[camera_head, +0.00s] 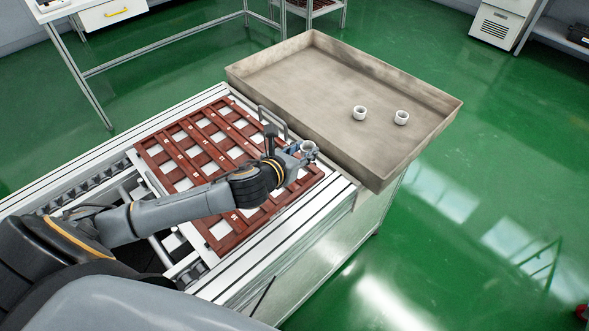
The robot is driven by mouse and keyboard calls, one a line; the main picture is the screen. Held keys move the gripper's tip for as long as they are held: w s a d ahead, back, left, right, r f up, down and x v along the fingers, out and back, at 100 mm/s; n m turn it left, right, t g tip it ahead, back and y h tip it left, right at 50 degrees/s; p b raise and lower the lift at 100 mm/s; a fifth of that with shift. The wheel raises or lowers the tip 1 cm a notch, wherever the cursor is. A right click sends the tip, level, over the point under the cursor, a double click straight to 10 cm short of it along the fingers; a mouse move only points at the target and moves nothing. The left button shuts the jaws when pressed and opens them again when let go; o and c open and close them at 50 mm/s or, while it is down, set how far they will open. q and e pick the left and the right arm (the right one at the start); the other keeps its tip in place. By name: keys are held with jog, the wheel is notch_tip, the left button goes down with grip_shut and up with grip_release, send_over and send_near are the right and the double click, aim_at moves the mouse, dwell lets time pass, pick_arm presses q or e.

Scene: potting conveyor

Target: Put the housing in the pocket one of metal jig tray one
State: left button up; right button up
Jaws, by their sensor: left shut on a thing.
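My left arm reaches in from the lower left. My left gripper (299,152) is shut on a small white ring-shaped housing (308,147). It holds the housing above the right edge of the jig tray, near the side of the metal bin. The jig tray (239,215) is a reddish-brown grid with several square pockets on the conveyor. The arm hides part of the tray's middle, and I cannot tell which pocket is pocket one. My right gripper is not in view.
A large grey metal bin (300,75) adjoins the conveyor and holds two white housings (360,112) and (402,117). A metal handle (272,121) rises at the tray's far side. A white table (62,10) stands at the back left. Green floor is open on the right.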

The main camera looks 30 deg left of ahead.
pick_arm(q)
jog(key=s+f, duration=0.1)
jog(key=a+f, duration=0.1)
jog(key=shift+s+a+f, duration=0.1)
jog(key=shift+s+f, duration=0.25)
jog(key=shift+s, duration=0.05)
notch_tip(320, 180, down, 3)
jog(key=shift+s+a+f+b, duration=0.1)
jog(key=shift+f+b, duration=0.05)
jog(key=shift+b, duration=0.15)
jog(key=o, duration=0.8)
